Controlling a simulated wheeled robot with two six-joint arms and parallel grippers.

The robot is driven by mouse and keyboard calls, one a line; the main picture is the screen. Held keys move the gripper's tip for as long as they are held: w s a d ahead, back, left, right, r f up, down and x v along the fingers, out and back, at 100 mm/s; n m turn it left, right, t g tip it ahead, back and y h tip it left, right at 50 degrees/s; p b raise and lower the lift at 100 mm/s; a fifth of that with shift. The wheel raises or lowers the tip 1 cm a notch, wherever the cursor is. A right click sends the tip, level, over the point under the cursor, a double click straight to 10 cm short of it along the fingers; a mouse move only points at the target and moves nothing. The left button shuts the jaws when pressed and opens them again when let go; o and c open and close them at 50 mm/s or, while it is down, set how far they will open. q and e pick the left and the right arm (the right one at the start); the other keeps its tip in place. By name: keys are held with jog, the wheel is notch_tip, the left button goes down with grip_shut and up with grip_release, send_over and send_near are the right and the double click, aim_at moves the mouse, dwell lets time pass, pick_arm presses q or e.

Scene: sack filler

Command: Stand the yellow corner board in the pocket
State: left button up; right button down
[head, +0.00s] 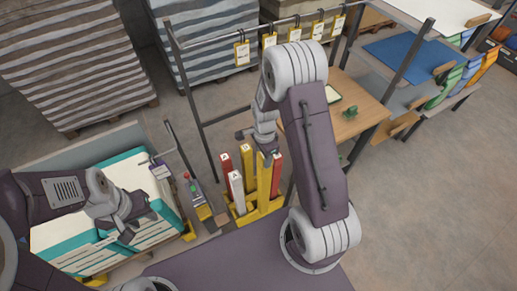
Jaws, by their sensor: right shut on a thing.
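A yellow corner board (264,184) stands upright at the yellow pocket stand (239,218). My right gripper (266,154) is shut on its upper end. The board's foot is down among the stand's yellow walls; I cannot tell whether it is seated in a pocket. Beside it stand a red board (226,168), a white board (236,186), another yellow board (247,160) and a second red board (277,174), partly hidden. My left gripper (133,232) is over the teal and white sacks, apart from the boards; its fingers are too small to read.
A small control post (192,190) stands left of the boards. A dark metal frame with hanging yellow tags (242,53) rises behind. A wooden table (357,112) is at the right. The right floor is clear.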

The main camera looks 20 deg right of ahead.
jog(key=s, duration=1.1)
jog(key=shift+s+d+b, duration=0.25)
jog(key=shift+d+b, duration=0.1)
jog(key=shift+d, duration=0.1)
